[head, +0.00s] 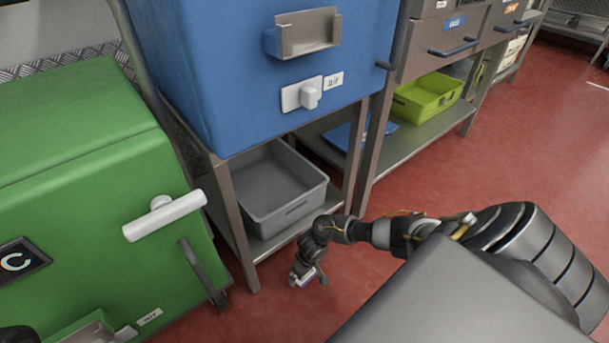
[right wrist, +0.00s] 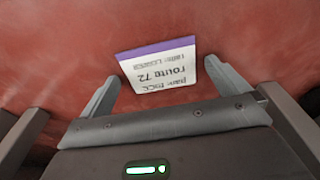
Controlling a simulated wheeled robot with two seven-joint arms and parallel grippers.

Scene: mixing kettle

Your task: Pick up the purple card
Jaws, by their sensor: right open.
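The card, white with a purple band along one edge and upside-down print reading "route 72", shows in the right wrist view (right wrist: 160,68). It lies between the two grey fingers of my right gripper (right wrist: 161,80), against the red floor. The fingers are apart, and I cannot tell whether either touches the card. In the head view my right gripper (head: 308,277) points down low over the floor, with a small pale and purple bit of the card at its fingers. My left gripper is not in view.
A green cabinet (head: 80,150) with a white handle stands at left. A blue cabinet (head: 260,60) stands on a metal frame, with a grey bin (head: 290,211) on its lower shelf beside my right arm. A lime tray (head: 428,95) sits further back. Red floor (head: 500,150) is open at right.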

